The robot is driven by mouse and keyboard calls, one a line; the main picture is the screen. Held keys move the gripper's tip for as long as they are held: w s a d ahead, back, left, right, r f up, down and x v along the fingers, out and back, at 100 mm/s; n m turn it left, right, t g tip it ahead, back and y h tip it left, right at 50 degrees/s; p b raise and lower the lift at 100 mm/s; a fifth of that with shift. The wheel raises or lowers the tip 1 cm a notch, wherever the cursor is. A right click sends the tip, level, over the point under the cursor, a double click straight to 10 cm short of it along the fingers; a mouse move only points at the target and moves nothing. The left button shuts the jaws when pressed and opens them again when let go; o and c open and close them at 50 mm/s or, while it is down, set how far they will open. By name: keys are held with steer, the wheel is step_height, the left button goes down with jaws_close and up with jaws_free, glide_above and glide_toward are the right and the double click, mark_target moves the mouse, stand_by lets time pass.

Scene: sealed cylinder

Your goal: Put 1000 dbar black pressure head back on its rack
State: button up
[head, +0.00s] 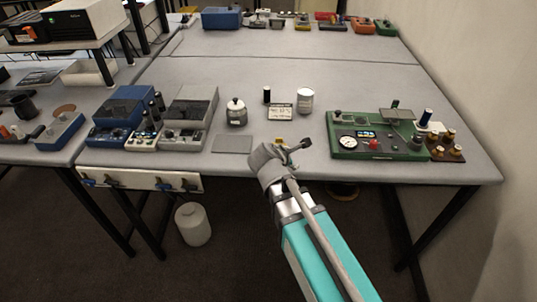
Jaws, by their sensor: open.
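A small upright black cylinder (267,94) stands on the table, behind a small pale device with a display; it may be the black pressure head, but no marking is readable. A dark brown rack (460,158) at the right end of the table holds several brass-and-white heads (449,135). My gripper (290,147) is open near the table's front edge, in front of and apart from the black cylinder and left of the rack. I see nothing between its fingers.
A green instrument box (345,150) with a dial stands between my gripper and the rack. A display device (280,113), a white can (305,99) and a dark-lidded jar (236,113) stand behind my gripper. A flat grey pad (232,144) lies left. Blue and grey instruments stand farther left.

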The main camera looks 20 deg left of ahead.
steer(key=d+f+m+g, duration=0.1)
steer(key=d+m, duration=0.1)
steer(key=d, duration=0.1)
steer(key=d+m+g, duration=0.1)
steer(key=d+m, duration=0.1)
steer(key=d, duration=0.1)
steer(key=d+f+m, duration=0.1)
steer(key=d+m, duration=0.1)
steer(key=d, duration=0.2)
steer(key=shift+f+m+g+h, duration=0.35)
steer(key=shift+m+g+h, duration=0.05)
steer(key=s+d+f+m+g+y, duration=0.2)
steer(key=s+d+m+g, duration=0.1)
steer(key=d+m, duration=0.6)
steer(key=s+d+f+m+g+y, duration=0.1)
steer(key=s+d+f+m+g, duration=0.1)
steer(key=d+m, duration=0.7)
steer(key=s+d+g, duration=0.1)
steer(key=s, duration=0.1)
steer(key=shift+s+m+g+y, duration=0.35)
steer(key=shift+m+g+y, duration=0.05)
